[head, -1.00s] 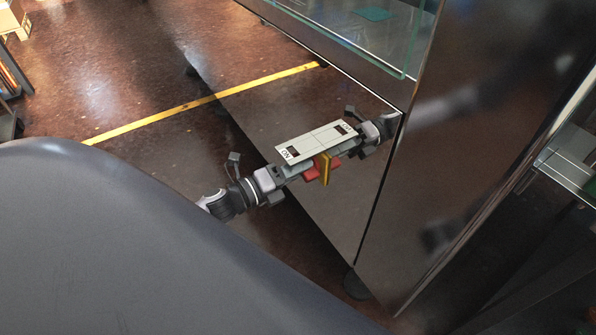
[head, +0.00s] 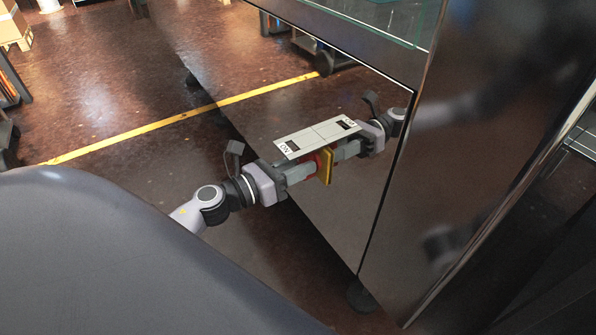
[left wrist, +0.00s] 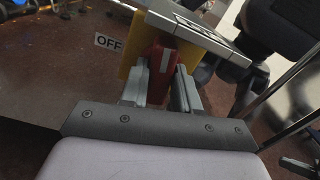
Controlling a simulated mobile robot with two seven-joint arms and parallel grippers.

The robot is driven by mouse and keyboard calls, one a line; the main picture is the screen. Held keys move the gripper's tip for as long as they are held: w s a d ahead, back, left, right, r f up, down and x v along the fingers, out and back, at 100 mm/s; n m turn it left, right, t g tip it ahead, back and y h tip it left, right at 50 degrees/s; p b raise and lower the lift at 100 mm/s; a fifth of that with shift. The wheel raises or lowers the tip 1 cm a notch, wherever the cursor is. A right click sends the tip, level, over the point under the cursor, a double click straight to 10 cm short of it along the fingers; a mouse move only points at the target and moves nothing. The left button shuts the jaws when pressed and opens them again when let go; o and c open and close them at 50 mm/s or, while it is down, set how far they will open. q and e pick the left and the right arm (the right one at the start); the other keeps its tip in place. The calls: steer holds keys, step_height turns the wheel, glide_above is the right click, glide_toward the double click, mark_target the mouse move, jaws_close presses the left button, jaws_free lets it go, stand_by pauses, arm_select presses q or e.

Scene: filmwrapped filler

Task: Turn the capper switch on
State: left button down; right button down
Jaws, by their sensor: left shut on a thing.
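The capper switch is a red knob (left wrist: 166,66) with a white mark, on a yellow backing plate (head: 326,168) on the machine's shiny side panel. My left gripper (left wrist: 160,90) is shut on the red knob, one finger on each side of it. In the head view my left gripper (head: 302,170) reaches the switch from the left, and its fingers partly hide the knob. A pale plate with an ON label (head: 286,148) juts out just above the switch. An OFF label (left wrist: 108,43) shows left of the knob in the left wrist view. My right gripper is not in view.
The machine's glossy side panel (head: 345,225) mirrors my arm, the switch and the pale plate. A glass-edged part (head: 395,25) is above it. A yellow floor line (head: 150,128) crosses the open floor at left. Boxes (head: 14,28) stand at the far left.

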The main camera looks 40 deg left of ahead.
arm_select(q)
steer(key=m+b, duration=0.1)
steer(key=m, duration=0.1)
steer(key=shift+m, duration=0.3)
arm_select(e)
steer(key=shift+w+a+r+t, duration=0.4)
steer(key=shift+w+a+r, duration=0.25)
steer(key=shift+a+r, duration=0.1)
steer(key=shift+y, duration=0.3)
arm_select(q)
steer(key=c, duration=0.9)
jaws_free()
steer(key=shift+s, duration=0.15)
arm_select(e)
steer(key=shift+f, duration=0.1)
